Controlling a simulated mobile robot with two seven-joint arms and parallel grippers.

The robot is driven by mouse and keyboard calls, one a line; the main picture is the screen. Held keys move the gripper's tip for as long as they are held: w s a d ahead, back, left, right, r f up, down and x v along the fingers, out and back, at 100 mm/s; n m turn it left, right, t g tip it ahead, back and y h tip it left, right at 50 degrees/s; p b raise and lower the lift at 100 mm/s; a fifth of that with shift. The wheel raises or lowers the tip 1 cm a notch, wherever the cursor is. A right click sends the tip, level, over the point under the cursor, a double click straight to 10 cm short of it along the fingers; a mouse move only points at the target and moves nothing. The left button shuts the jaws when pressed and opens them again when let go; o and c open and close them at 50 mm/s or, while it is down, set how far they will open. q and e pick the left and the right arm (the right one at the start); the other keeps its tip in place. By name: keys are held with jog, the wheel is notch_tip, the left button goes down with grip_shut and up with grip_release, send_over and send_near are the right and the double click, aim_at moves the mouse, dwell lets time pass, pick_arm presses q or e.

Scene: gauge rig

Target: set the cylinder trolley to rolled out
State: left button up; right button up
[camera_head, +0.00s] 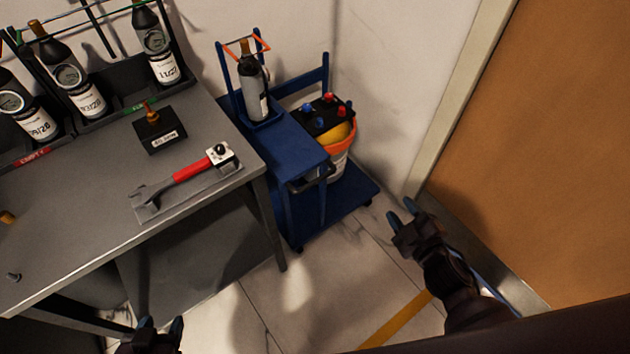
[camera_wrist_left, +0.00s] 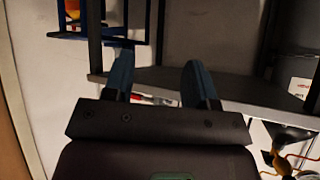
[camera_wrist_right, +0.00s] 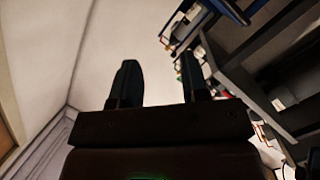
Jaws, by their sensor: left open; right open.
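The blue cylinder trolley (camera_head: 291,157) stands on the floor against the wall, just right of the grey workbench. A dark and grey cylinder (camera_head: 254,92) stands upright in its upper holder, with an orange strap (camera_head: 246,47) at its neck. A black handle (camera_head: 314,178) shows on the trolley's near right side. My right gripper (camera_head: 401,213) is open and empty, to the right of the trolley and apart from it. My left gripper (camera_head: 160,323) is open and empty at the bottom edge, in front of the bench. Blue trolley parts also show in the left wrist view (camera_wrist_left: 92,36).
The grey bench (camera_head: 90,215) holds a red-handled wrench (camera_head: 185,175), a small black box (camera_head: 160,131) and several racked cylinders (camera_head: 72,75). A brown door (camera_head: 535,140) is at right. Tiled floor (camera_head: 330,280) lies clear in front.

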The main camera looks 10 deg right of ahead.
aim_at(316, 180)
pick_arm(q)
jog(key=shift+m, duration=0.4)
jog(key=shift+w+d+f+b, duration=0.15)
jog(key=shift+f+b, duration=1.1)
jog(key=shift+b, duration=0.45)
jog(key=shift+w+d+f+b, duration=0.1)
jog(key=shift+d+f+b, duration=0.05)
jog(key=shift+f+b, duration=1.3)
pick_arm(e)
jog(key=shift+w+a+f+n+g+y, duration=1.05)
jog(key=shift+w+a+f+n+y, duration=0.55)
jog(key=shift+w+a+n, duration=1.1)
jog(key=shift+w+a+f+n+g+y, duration=1.2)
jog(key=shift+w+a+f+n, duration=0.55)
jog(key=shift+w+a+n, duration=1)
jog(key=shift+w+a+f+n+g+y, duration=0.95)
jog(key=shift+w+a+f+n+y, duration=0.65)
jog(key=shift+w+a+n, duration=1.1)
pick_arm(q)
jog(key=shift+r, duration=0.2)
pick_arm(e)
jog(key=shift+w+a+f+m, duration=0.1)
jog(key=shift+w+a+m, duration=0.15)
jog(key=shift+w+m, duration=0.25)
grip_shut()
pick_arm(q)
jog(key=shift+s+a+f+g, duration=0.2)
jog(key=shift+s+g, duration=0.1)
jog(key=shift+s, duration=0.15)
